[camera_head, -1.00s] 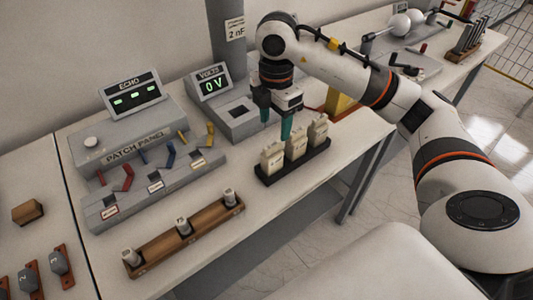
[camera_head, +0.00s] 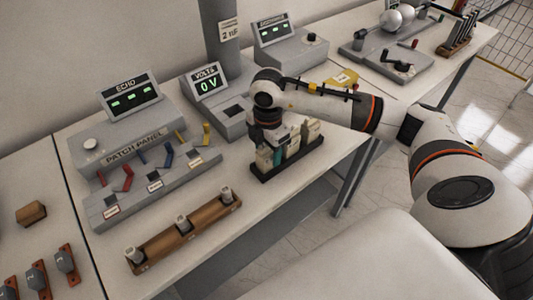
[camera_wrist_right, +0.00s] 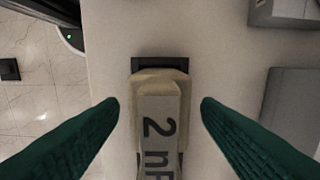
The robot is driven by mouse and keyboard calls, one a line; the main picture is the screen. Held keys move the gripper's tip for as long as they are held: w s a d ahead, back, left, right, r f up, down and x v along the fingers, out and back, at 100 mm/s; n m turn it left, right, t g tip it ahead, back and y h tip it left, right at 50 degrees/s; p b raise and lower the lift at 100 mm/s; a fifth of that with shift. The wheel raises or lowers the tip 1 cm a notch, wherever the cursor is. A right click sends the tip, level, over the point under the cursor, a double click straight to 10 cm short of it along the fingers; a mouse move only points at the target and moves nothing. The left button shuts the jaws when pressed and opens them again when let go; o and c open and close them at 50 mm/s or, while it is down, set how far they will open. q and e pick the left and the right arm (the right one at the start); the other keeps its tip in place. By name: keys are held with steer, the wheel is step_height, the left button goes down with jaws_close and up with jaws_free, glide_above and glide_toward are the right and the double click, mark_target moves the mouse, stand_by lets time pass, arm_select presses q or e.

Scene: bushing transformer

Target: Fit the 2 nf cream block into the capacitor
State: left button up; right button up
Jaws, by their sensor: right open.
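A cream block lettered "2 nF" (camera_wrist_right: 160,125) shows in the right wrist view between the two green fingers. My right gripper (camera_head: 280,155) is open and low over the black rack (camera_head: 287,165), with its fingers apart on either side of that block. Other cream blocks (camera_head: 310,131) stand upright in the same rack, partly hidden by the gripper. The grey unit with the "VOLTS 0 V" display (camera_head: 207,84) has a dark square opening (camera_head: 234,111). I take it as the capacitor. My left gripper is not in view.
A "2 nF" sign (camera_head: 230,31) hangs on the grey column behind. The patch panel (camera_head: 130,160) and a wooden rack with several grey cylinders (camera_head: 205,223) stand to the left. Another grey display unit (camera_head: 290,50) stands at the back.

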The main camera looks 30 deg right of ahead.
steer(key=c, duration=1.1)
steer(key=shift+r, duration=0.15)
steer(key=shift+c, duration=0.2)
